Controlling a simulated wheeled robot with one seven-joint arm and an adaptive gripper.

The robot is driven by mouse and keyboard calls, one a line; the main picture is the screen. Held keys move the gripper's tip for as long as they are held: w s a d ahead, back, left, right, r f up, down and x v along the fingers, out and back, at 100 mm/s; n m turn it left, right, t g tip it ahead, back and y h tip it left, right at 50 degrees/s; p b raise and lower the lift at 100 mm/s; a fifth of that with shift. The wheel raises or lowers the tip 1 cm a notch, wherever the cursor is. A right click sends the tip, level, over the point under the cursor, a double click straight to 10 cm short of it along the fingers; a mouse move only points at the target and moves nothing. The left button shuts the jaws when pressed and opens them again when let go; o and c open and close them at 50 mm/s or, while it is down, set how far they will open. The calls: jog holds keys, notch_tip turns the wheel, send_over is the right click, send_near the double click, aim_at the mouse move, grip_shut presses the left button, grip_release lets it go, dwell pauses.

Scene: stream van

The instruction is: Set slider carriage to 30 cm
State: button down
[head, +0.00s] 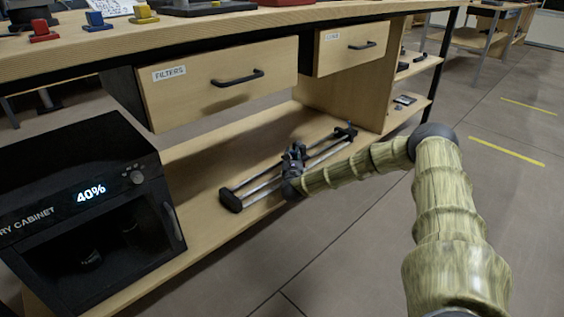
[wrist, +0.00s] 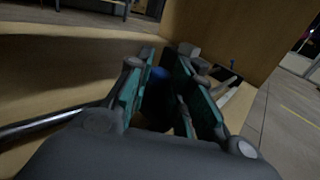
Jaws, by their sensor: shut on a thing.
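The slider lies on the low wooden shelf under the bench, with two parallel metal rails (head: 262,190) between dark end blocks; its near-left end block (head: 231,200) and far-right end block (head: 346,131) show in the head view. The carriage (head: 297,152) sits around the middle of the rails, partly hidden by my gripper. In the wrist view, a dark blue part of it (wrist: 158,77) shows between the teal finger pads. My gripper (wrist: 170,100) is shut on the carriage. One rail (wrist: 45,124) runs off to the left in the wrist view. I cannot read any scale marks.
A black dry cabinet (head: 85,215) showing 40% stands left of the slider. Shut drawers labelled FILTERS (head: 220,80) and another (head: 345,45) hang above the shelf. A wooden side panel (head: 360,85) bounds the shelf's right. Open floor (head: 350,240) lies in front.

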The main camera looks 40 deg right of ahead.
jog(key=shift+d+f, duration=0.1)
jog(key=shift+d, duration=0.95)
jog(key=c, duration=1.6)
grip_release()
jog(key=shift+o, duration=0.2)
jog(key=shift+a, duration=0.1)
jog(key=shift+a, duration=0.1)
jog(key=v, duration=1.1)
jog(key=shift+s+a, duration=0.15)
jog(key=shift+s, duration=0.25)
